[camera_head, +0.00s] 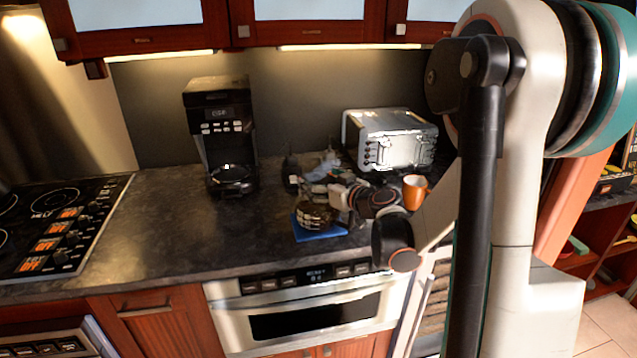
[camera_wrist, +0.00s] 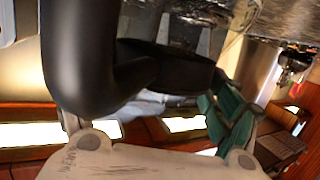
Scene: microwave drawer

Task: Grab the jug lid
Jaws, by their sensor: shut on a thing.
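A smooth black curved piece (camera_wrist: 95,60), which I take to be the jug lid, fills much of the wrist view between my fingers. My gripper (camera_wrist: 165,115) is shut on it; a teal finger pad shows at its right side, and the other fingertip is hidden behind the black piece. In the head view my gripper (camera_head: 318,177) is small and cluttered, low over the counter beside a dark upright object (camera_head: 291,174) that may be the jug. I cannot tell there whether the lid is apart from the jug.
A blue board (camera_head: 318,234) lies on the counter (camera_head: 165,215) near the front edge, with a dark rounded item (camera_head: 313,214) on it. An orange mug (camera_head: 413,190) stands right, a toaster oven (camera_head: 390,138) behind, a coffee maker (camera_head: 222,135) left. The front-left counter is clear.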

